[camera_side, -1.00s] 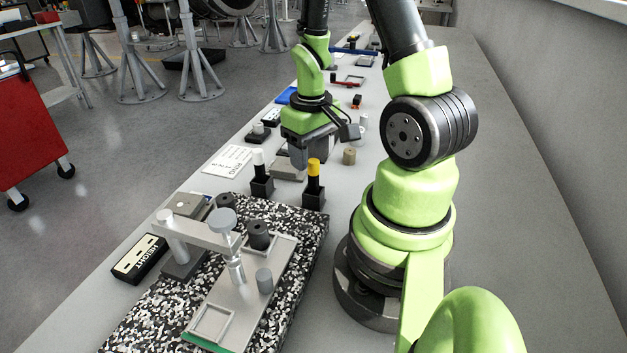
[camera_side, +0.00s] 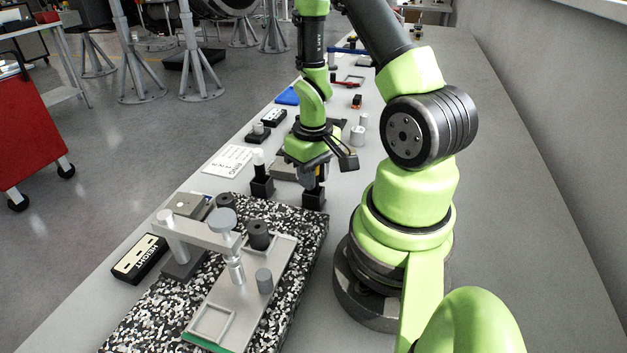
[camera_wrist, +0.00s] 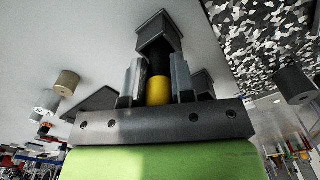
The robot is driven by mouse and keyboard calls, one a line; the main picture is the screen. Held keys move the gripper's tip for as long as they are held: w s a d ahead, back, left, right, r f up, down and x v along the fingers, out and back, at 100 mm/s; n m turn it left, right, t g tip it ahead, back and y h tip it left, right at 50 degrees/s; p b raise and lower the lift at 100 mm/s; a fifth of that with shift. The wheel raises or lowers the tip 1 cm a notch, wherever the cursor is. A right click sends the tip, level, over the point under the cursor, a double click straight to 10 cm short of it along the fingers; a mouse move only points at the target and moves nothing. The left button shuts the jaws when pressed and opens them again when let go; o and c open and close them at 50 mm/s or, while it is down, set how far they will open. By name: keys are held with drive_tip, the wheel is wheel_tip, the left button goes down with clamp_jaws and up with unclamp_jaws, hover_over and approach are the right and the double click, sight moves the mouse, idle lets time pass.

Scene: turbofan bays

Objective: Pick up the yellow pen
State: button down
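The yellow pen (camera_wrist: 158,90) stands upright in a small black square holder (camera_side: 314,196). Its yellow end is between the two fingers of my gripper (camera_wrist: 158,82) in the wrist view. The fingers lie close along both sides of it; I cannot tell whether they press on it. The pen's dark lower part enters the holder (camera_wrist: 160,30) in the wrist view.
A white-topped pen (camera_side: 258,158) stands in another black holder (camera_side: 262,187) just left. A speckled slab (camera_side: 316,240) with a metal fixture (camera_side: 232,262) lies in front. A grey cylinder (camera_side: 358,135) stands behind. The bench right of my arm is clear.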

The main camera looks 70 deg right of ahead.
drive_tip(key=shift+r, duration=0.1)
wheel_tip(320, 180, up, 9)
drive_tip(key=shift+w+r, duration=0.1)
drive_tip(key=shift+r, duration=0.05)
drive_tip(key=w+d, duration=0.8)
drive_tip(key=w, duration=0.1)
drive_tip(key=shift+w+f, duration=0.15)
drive_tip(key=shift+f, duration=3.1)
drive_tip(key=shift+a+f, duration=0.1)
drive_tip(key=shift+f, duration=0.5)
drive_tip(key=shift+r, duration=0.15)
wheel_tip(320, 180, up, 7)
idle(0.4)
idle(0.4)
